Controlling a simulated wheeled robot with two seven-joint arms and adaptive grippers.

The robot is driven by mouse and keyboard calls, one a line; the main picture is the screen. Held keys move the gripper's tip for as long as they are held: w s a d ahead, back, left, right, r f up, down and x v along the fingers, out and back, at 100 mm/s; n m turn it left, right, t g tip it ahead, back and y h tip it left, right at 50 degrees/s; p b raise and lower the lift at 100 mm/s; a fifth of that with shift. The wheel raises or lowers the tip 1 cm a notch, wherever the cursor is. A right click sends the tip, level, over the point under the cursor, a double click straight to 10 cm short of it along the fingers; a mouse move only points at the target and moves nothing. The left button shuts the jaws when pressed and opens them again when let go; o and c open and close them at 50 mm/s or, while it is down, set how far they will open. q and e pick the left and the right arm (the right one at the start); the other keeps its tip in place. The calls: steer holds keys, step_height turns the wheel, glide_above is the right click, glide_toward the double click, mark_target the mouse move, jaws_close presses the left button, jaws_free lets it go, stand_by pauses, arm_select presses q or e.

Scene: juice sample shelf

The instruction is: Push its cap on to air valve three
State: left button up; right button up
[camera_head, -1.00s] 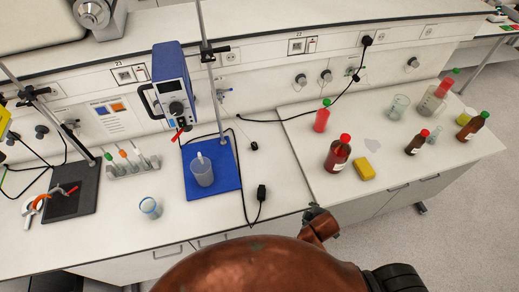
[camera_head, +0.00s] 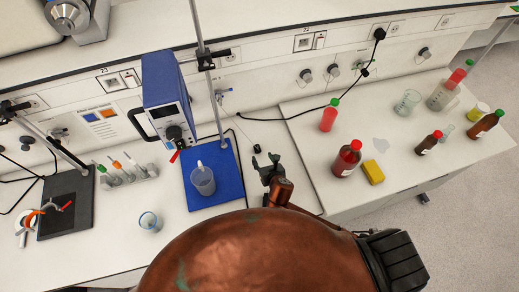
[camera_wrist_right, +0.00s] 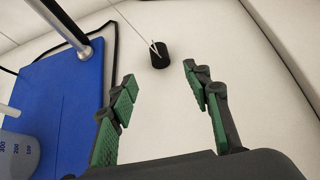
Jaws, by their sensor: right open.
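A small black cap (camera_head: 257,148) lies on the white bench right of the blue mat; in the right wrist view the cap (camera_wrist_right: 159,58) has thin pale cord or strands at its top. My right gripper (camera_head: 266,160) is open and empty just in front of it. In the right wrist view the green-padded fingers (camera_wrist_right: 159,78) are spread, with the cap beyond and between their tips, not touched. On the back wall is a row of valves with dark knobs; a fitting (camera_head: 358,68) there looks bare and greenish, partly crossed by a black cable. Valve numbers are unreadable. My left gripper is not in view.
A blue mat (camera_head: 222,192) with a plastic beaker (camera_head: 202,181) and a stand rod (camera_head: 210,90) stands left of the gripper. Red and brown bottles (camera_head: 346,158) and a yellow block (camera_head: 373,172) stand right. A black cable (camera_head: 300,112) crosses behind.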

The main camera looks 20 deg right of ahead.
mark_target(258, 151)
steer(key=shift+w+d+f, duration=0.1)
steer(key=shift+w+f, duration=0.15)
steer(key=b+x, duration=0.3)
steer(key=b, duration=0.1)
steer(key=shift+w+f+b, duration=0.25)
steer(key=shift+f+b, duration=0.1)
steer(key=shift+b, duration=0.05)
steer(key=shift+r+b+x, duration=0.25)
steer(key=shift+b+x, duration=0.2)
steer(key=shift+x, duration=1.7)
steer(key=shift+w, duration=0.1)
steer(key=shift+c, duration=1.1)
jaws_close()
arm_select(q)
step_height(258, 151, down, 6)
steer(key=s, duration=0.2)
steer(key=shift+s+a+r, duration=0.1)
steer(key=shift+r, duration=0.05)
arm_select(e)
steer(key=shift+r, duration=0.1)
